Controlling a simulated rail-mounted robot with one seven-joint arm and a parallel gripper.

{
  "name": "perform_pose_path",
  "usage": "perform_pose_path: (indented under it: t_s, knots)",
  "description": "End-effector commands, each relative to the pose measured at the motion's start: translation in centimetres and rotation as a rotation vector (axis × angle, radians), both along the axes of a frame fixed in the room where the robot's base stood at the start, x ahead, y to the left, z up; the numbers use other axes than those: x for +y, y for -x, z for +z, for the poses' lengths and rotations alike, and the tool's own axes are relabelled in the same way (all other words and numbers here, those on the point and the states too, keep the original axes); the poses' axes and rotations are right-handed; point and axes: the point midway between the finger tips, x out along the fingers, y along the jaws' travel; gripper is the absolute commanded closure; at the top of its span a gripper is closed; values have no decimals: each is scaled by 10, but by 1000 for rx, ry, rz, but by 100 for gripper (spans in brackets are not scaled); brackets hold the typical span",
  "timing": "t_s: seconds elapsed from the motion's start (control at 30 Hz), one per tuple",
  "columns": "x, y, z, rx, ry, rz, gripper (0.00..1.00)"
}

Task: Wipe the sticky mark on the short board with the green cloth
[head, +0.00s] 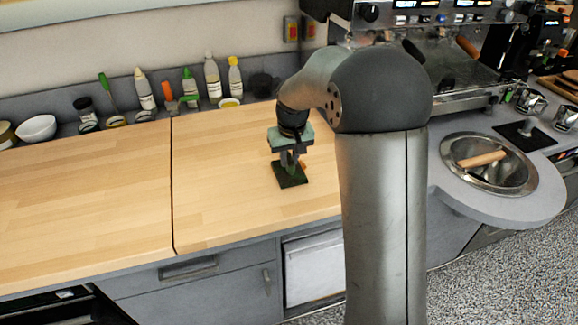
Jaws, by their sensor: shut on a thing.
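My gripper (291,163) points down over the right-hand wooden board (225,190), near its right part. A dark seam parts this board from the left-hand board (80,195).
Bottles (212,78), jars and a white bowl (36,128) line the back ledge. A coffee machine (440,60) stands at the back right. A round sink (490,163) with a wooden-handled item is at the right. The left board is clear. My arm hides the right board's right end.

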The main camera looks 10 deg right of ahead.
Motion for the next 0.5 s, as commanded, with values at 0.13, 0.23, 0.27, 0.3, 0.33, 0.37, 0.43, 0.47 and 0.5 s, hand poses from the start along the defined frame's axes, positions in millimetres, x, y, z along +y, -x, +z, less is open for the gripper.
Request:
perform_pose_path:
  t_s: [0.13,0.23,0.27,0.3,0.33,0.37,0.43,0.47,0.5]
  knots:
    - [-1,14,-2,1,0,-1,100]
    - [-2,18,-2,3,0,0,100]
    - [-2,18,-2,3,0,0,100]
    - [-2,18,-2,3,0,0,100]
    - [-2,19,-2,3,0,0,100]
    - [-2,18,-2,3,0,0,100]
    - [-2,19,-2,4,0,0,100]
    - [-2,18,-2,4,0,0,100]
    - [-2,18,-2,4,0,0,100]
